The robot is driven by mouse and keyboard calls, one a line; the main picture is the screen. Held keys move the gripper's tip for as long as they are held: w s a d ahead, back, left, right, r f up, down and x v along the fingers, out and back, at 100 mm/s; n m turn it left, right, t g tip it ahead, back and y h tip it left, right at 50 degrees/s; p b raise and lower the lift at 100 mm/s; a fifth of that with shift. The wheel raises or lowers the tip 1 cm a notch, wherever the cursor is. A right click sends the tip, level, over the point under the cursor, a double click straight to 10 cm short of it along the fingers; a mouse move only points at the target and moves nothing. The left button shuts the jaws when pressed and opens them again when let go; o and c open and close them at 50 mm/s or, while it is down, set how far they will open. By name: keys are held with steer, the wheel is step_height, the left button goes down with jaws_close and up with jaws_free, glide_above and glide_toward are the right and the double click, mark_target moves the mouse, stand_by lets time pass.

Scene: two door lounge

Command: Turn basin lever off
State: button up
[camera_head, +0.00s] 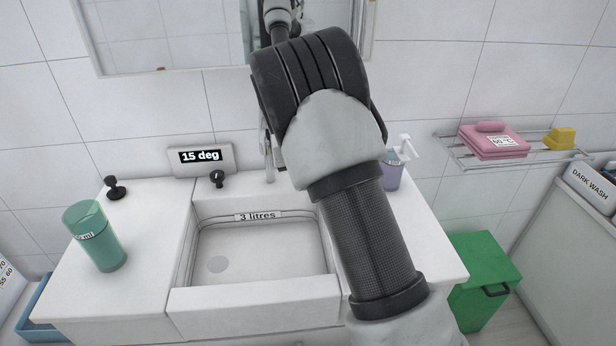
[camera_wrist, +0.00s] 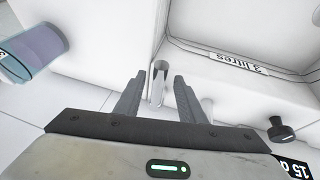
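The basin (camera_head: 255,292) is white, with a "3 litres" label on its inner back wall. A slim metal tap (camera_head: 268,160) stands behind it, partly covered by my arm. In the wrist view, a pale metal piece that looks like the basin lever (camera_wrist: 158,78) stands between my gripper's two dark fingers (camera_wrist: 157,88), near the basin's corner. The fingers are apart, with a gap on either side of this piece; I cannot tell whether either touches it.
A green cup (camera_head: 97,240) stands on the left counter. A black knob (camera_head: 217,179) is below the "15 deg" display (camera_head: 201,158); another (camera_head: 115,188) is further left. A mirror is behind.

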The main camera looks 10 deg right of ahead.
steer(key=shift+r, duration=0.3)
steer(key=s+a, duration=0.5)
steer(key=s, duration=0.6)
steer(key=shift+s+r, duration=0.2)
steer(key=shift+r, duration=0.05)
steer(key=shift+a, duration=0.1)
steer(key=s+d+r+y, duration=0.1)
steer(key=s+d+r, duration=0.2)
steer(key=s+r, duration=0.5)
steer(key=s+d+r+t+p, duration=0.1)
steer(key=s+d+r, duration=0.4)
steer(key=s, duration=0.6)
steer(key=s+d+r+y, duration=0.1)
steer(key=s+d+r, duration=0.1)
steer(key=s+r, duration=0.65)
step_height(320, 180, up, 11)
steer(key=p, duration=1.1)
steer(key=shift+s, duration=0.2)
